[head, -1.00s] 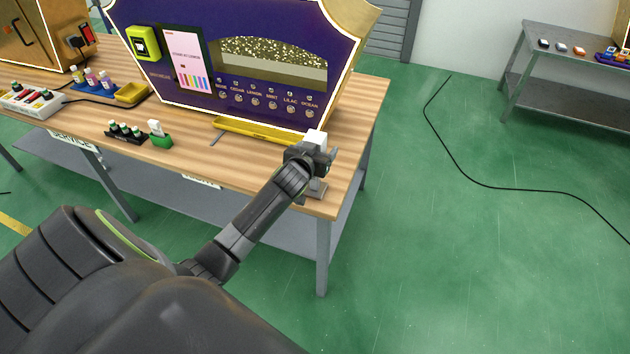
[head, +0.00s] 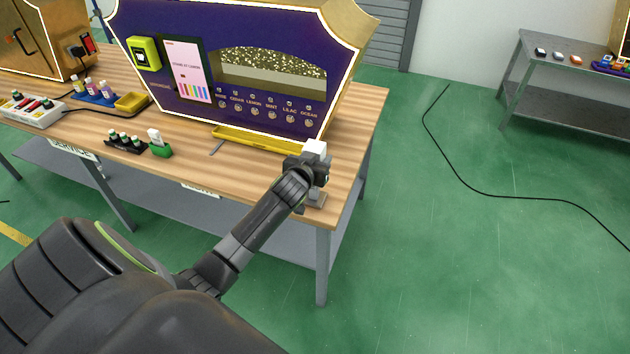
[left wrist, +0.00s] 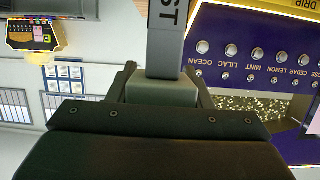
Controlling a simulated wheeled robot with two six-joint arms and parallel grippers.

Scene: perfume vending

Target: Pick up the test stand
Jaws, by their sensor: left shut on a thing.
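The test stand shows in the head view as a pale block top (head: 316,147) with a grey foot (head: 316,199) at the table's front right corner. In the left wrist view the stand's grey post (left wrist: 166,58), with dark letters ending in "ST", runs between the fingers of the left gripper (left wrist: 163,88). The foot appears to be on the wooden top; I cannot tell any small gap. My right gripper is not in view.
The purple vending machine (head: 240,118) with its yellow tray (head: 262,138) stands close behind the gripper. A black vial rack (head: 124,142) and a green holder (head: 160,150) stand to the left. The table's right edge (head: 365,165) is close; green floor lies beyond.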

